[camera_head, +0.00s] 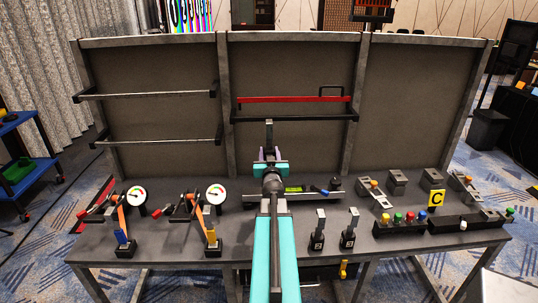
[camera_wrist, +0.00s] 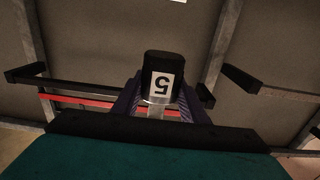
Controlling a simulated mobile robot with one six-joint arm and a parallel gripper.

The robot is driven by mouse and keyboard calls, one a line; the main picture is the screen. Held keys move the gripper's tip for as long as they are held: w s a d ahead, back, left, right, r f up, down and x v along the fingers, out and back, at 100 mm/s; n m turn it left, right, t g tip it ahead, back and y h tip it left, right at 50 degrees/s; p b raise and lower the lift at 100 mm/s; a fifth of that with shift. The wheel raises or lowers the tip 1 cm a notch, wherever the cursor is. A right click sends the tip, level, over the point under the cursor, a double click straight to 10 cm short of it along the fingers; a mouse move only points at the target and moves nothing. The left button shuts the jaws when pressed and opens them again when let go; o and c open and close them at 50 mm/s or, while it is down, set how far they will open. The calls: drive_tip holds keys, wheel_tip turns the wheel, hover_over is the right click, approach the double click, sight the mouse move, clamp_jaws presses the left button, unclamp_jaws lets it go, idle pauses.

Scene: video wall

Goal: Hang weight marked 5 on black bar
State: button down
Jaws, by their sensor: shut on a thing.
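My gripper (camera_head: 269,158) is raised in front of the middle panel. In the wrist view my gripper (camera_wrist: 158,108) is shut on the weight marked 5 (camera_wrist: 164,66), a black block with a white label and a pale metal shank between the fingers. The label appears upside down there. In the head view the upper end of the held weight (camera_head: 269,128) rises above the fingers and overlaps the black bar (camera_head: 313,118). I cannot tell whether they touch. In the wrist view the black bar (camera_wrist: 90,88) passes behind the weight.
A red bar (camera_head: 290,99) runs just above the black bar. Two silver bars (camera_head: 155,94) cross the left panel. Two similar weights (camera_head: 319,230) stand on the table (camera_head: 180,260) right of my arm.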

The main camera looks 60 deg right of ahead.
drive_tip(key=f+b+x, duration=0.2)
drive_tip(key=x, duration=1.1)
drive_tip(key=shift+b, duration=0.35)
idle(1.9)
drive_tip(key=shift+f, duration=0.1)
idle(0.4)
drive_tip(key=c, duration=1)
unclamp_jaws()
drive_tip(key=shift+b+v, duration=0.85)
drive_tip(key=shift+v, duration=6.1)
